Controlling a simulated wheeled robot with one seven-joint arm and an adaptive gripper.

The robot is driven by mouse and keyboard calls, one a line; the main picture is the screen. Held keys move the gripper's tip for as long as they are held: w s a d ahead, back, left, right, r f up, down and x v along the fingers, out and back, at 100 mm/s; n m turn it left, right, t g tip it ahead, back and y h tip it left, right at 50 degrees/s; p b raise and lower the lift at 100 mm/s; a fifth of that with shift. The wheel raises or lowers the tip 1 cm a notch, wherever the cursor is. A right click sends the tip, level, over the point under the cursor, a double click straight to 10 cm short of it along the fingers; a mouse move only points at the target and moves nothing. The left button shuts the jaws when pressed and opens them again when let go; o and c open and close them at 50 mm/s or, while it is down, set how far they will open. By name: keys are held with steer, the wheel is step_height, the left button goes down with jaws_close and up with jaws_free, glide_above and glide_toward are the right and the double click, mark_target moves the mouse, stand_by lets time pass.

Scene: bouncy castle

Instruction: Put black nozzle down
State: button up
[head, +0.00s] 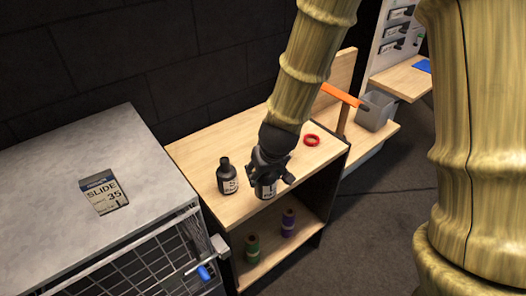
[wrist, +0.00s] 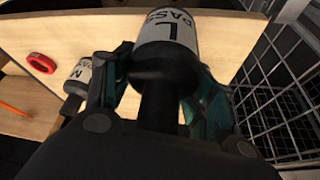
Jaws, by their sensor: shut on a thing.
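The black nozzle (head: 265,190), with a white label, is in my gripper (head: 268,170), over the front part of the wooden shelf top (head: 205,150). The fingers hide much of it in the head view. In the wrist view the black nozzle (wrist: 167,40) sits between the fingers, its narrow black neck toward the camera and its label marked "L" farther out. My gripper (wrist: 155,85) is shut on it. I cannot tell whether its base touches the wood.
A similar black bottle (head: 227,177) stands left of my gripper. A labelled "M" piece (wrist: 78,78) shows in the wrist view. A red ring (head: 311,140) lies at right. Green (head: 252,247) and purple (head: 288,222) spools stand below. A wire cage (head: 150,265) adjoins at left.

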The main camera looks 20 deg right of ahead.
steer(key=shift+w+d+f+p, duration=0.65)
steer(key=shift+w+f+p, duration=0.15)
steer(key=shift+w, duration=1.25)
steer(key=shift+w+d+f+p, duration=0.6)
steer(key=shift+w+f+p, duration=0.25)
steer(key=shift+w, duration=1.15)
steer(key=shift+w+d+f+p, duration=0.65)
steer(key=shift+w+f+p, duration=0.15)
steer(key=shift+w, duration=1.25)
steer(key=shift+f, duration=0.1)
steer(key=o, duration=1.1)
